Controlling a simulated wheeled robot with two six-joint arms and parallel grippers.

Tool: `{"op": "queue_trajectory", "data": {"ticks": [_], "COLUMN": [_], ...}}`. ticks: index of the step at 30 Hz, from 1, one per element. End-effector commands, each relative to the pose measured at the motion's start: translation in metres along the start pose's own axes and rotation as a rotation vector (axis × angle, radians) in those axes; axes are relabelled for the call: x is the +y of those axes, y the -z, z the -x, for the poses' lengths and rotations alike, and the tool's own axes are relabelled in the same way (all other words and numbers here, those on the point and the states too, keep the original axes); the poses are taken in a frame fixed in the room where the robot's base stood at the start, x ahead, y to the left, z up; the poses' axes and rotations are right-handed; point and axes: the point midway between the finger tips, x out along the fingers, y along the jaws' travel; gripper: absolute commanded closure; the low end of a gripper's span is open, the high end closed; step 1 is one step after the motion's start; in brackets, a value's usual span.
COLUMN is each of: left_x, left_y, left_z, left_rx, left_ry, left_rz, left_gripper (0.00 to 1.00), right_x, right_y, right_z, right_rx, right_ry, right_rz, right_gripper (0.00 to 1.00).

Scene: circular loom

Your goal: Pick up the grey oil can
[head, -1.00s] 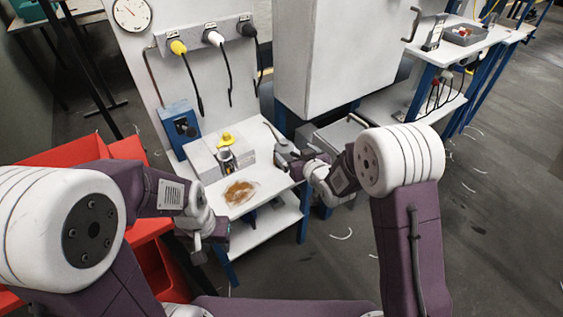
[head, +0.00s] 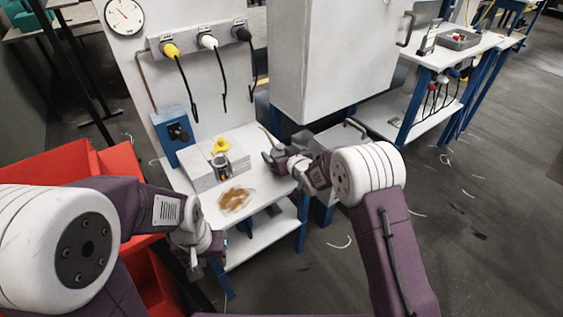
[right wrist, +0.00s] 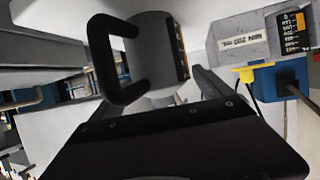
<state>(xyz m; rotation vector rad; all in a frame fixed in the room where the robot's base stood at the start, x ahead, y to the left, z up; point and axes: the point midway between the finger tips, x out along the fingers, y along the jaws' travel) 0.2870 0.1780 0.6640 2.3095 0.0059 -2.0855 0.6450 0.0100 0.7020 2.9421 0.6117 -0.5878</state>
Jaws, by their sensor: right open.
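In the right wrist view a dark grey cylindrical can (right wrist: 160,48) with a black loop handle stands close ahead of my right gripper, apart from it as far as I can see. In the head view a small grey can (head: 222,168) sits on the white table, in front of pale blocks; it looks like the same can, but is too small to be sure. My right gripper (head: 272,161) is open and empty, to the right of that small can. My left gripper (head: 208,254) hangs left of the table's front edge; its jaws are unclear.
The white table (head: 262,196) bears a brown stain, pale blocks (head: 199,180) and a yellow object (head: 219,146). A blue box (head: 177,135) stands behind. Red bins (head: 60,170) stand left. A white cabinet (head: 325,60) hangs behind.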

Motion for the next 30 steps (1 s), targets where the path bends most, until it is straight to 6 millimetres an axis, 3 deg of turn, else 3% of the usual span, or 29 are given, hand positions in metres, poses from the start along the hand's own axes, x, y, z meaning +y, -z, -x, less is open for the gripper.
{"op": "queue_trajectory", "data": {"ticks": [5, 12, 14, 23, 30], "left_x": [0.000, 0.000, 0.000, 0.000, 0.000], "left_y": [0.000, 0.000, 0.000, 0.000, 0.002], "left_z": [0.001, 0.001, 0.001, 0.004, 0.021], "left_rx": [0.000, 0.000, 0.000, 0.000, 0.000], "left_ry": [0.000, 0.000, 0.000, 0.000, 0.000], "left_rz": [0.000, 0.000, 0.000, 0.000, 0.000], "left_gripper": [0.64, 0.64, 0.64, 0.64, 0.64], "right_x": [0.000, 0.000, 0.000, 0.000, 0.000], "right_y": [0.001, 0.001, 0.001, 0.007, 0.045], "right_z": [0.000, 0.000, 0.001, 0.003, 0.018], "right_rx": [0.000, 0.000, 0.000, 0.004, 0.007], "right_ry": [0.000, 0.000, 0.000, 0.000, 0.000], "right_rz": [0.000, 0.000, 0.000, 0.000, 0.001], "right_gripper": [0.13, 0.80, 0.95, 0.95, 0.95]}}
